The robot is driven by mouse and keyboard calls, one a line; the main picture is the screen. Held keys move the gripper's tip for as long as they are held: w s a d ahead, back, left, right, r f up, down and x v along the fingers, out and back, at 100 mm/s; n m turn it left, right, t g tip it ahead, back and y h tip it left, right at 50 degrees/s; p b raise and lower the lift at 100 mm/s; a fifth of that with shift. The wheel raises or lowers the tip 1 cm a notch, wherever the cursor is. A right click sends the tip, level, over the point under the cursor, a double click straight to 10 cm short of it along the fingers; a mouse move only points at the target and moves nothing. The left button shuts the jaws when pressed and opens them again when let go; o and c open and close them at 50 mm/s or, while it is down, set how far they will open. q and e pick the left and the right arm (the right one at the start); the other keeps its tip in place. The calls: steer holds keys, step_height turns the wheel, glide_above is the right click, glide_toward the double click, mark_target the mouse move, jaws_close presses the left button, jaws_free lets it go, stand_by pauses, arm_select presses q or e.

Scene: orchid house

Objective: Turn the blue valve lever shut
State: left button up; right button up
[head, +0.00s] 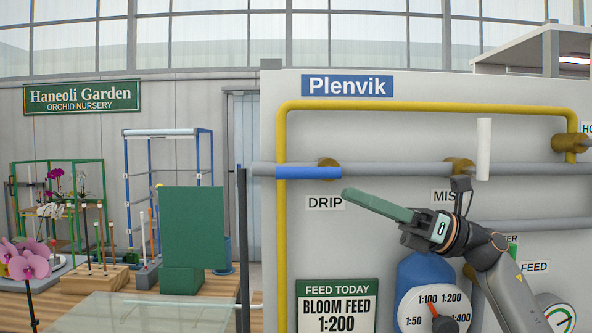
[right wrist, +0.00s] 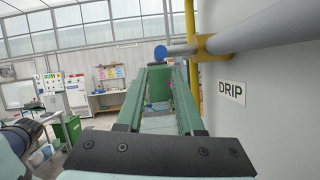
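The blue valve lever (head: 308,172) lies level along the grey pipe in the head view, to the left of its brass valve body (head: 329,162), above the DRIP label (head: 324,203). In the right wrist view the blue lever (right wrist: 160,53) shows nearly end-on, just beyond the fingertips, with a grey stem running right from it. My right gripper (head: 347,193) has green fingers pointing left, just below and right of the lever. In the right wrist view its fingers (right wrist: 161,70) are apart with nothing between them. My left gripper is out of view.
A white lever (head: 484,150) stands upright at the MIST valve. A yellow pipe (head: 282,230) frames the wall panel, with a blue-topped dosing dial (head: 425,270) below. Orchids and racks (head: 60,190) stand at the left. Open air lies left of the panel edge.

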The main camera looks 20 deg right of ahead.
mark_target(299, 173)
steer(key=p+x, duration=0.2)
steer(key=x, duration=0.7)
steer(key=shift+s+a+r+p, duration=0.1)
steer(key=shift+a+r+p, duration=0.1)
steer(key=shift+p, duration=0.15)
steer(key=shift+w+a, duration=0.25)
steer(key=shift+a, duration=0.2)
jaws_close()
stand_by(0.5)
